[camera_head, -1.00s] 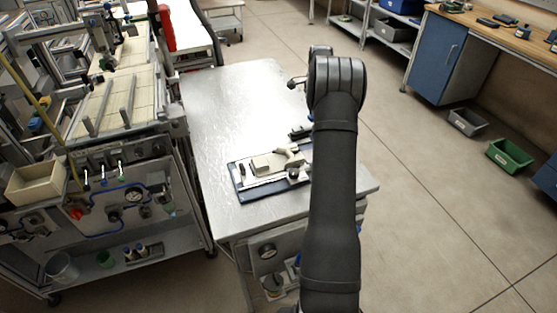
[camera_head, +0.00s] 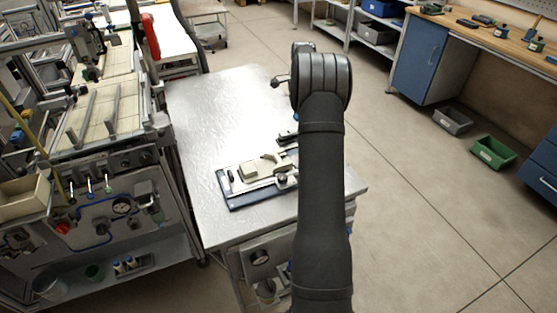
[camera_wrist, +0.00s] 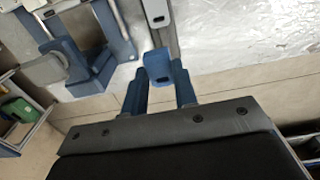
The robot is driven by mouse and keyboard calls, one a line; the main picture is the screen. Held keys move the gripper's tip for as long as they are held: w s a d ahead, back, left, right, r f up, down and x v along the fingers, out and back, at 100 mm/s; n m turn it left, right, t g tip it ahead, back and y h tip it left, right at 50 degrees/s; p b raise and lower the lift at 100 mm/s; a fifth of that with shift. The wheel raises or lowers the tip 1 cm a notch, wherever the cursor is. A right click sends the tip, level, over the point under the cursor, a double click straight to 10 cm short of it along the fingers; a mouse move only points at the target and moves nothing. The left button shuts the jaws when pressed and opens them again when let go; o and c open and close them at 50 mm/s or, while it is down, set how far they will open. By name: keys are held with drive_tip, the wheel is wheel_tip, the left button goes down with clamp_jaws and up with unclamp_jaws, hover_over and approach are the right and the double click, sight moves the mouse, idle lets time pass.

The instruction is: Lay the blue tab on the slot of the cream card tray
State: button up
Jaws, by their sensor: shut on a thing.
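My gripper (camera_wrist: 159,88) shows at the lower middle of the wrist view, its two blue-grey fingers closed on the blue tab (camera_wrist: 158,66). The tab sticks out past the fingertips and has a small dark mark on its face. In the head view my arm hides both gripper and tab. A cream piece (camera_head: 262,166), which looks like the card tray, lies on a dark blue base plate (camera_head: 243,200) on the metal table. I cannot make out its slot. The wrist view shows blue blocks and a pale plate left of the tab.
The metal table (camera_head: 205,125) is mostly bare behind and left of the fixture. A dark small object (camera_head: 287,139) lies behind the fixture, close to my arm. A machine frame with a cream bin (camera_head: 22,197) stands left of the table. Open floor lies to the right.

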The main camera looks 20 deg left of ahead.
drive_tip(key=s+r, duration=0.3)
drive_tip(key=s, duration=0.5)
drive_tip(key=s+r, duration=0.3)
drive_tip(key=s, duration=0.4)
drive_tip(key=f, duration=0.6)
drive_tip(key=d+f, duration=0.1)
drive_tip(key=f, duration=0.2)
drive_tip(key=shift+s+f, duration=0.15)
drive_tip(key=shift+f, duration=0.1)
drive_tip(key=shift+f, duration=0.1)
drive_tip(key=shift+f, duration=0.5)
drive_tip(key=o, duration=0.8)
drive_tip(key=shift+o, duration=0.2)
wheel_tip(320, 180, up, 13)
